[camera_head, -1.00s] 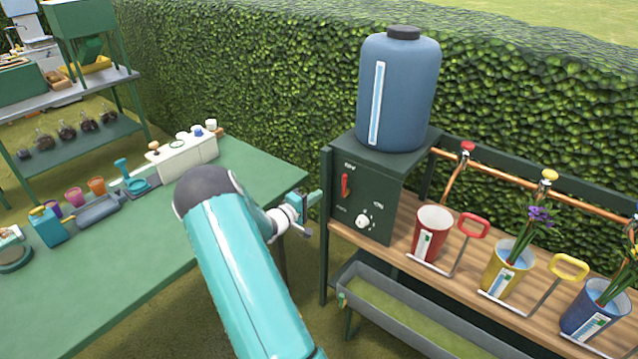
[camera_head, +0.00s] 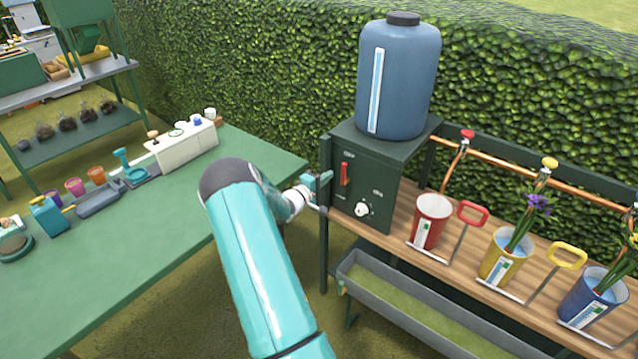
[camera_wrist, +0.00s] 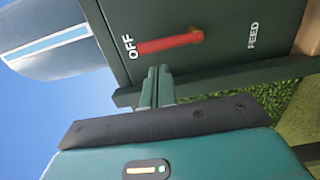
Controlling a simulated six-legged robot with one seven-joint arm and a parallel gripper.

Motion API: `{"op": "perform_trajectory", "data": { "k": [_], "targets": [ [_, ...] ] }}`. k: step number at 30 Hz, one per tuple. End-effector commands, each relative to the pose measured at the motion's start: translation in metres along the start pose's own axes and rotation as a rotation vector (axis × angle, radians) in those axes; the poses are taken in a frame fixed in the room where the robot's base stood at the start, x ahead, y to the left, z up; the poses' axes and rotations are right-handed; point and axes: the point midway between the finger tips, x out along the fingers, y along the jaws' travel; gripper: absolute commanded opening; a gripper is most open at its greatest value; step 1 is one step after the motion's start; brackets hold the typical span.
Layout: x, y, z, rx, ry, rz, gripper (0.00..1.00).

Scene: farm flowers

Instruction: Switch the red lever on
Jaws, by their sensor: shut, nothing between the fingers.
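The red lever (camera_head: 344,174) stands upright on the front of a dark green box (camera_head: 385,165) under the blue tank. In the wrist view the lever (camera_wrist: 170,42) lies with its free end beside the word OFF. My gripper (camera_head: 329,176) is just left of the lever in the head view. In the wrist view its green fingertips (camera_wrist: 157,74) are together, empty, and below the lever near its OFF end. A small gap shows there; whether they touch the panel I cannot tell.
A white dial (camera_head: 361,209) is below the lever. The blue tank (camera_head: 400,80) sits on the box. A red cup (camera_head: 431,222) stands on the wooden shelf at right. A green table (camera_head: 150,240) is at left, a grey trough (camera_head: 410,300) below.

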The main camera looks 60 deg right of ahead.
Motion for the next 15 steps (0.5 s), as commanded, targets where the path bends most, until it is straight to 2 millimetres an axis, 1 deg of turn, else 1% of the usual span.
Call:
{"op": "perform_trajectory", "data": {
  "k": [1, 6, 10, 15],
  "targets": [
    [0.010, 0.000, -0.001, 0.002, 0.000, 0.001, 0.00],
    [0.031, 0.000, -0.001, 0.001, 0.001, 0.000, 0.00],
    [0.038, 0.000, -0.002, 0.000, 0.002, 0.000, 0.00],
    [0.038, 0.000, -0.002, 0.000, 0.002, 0.000, 0.00]
  ]
}}
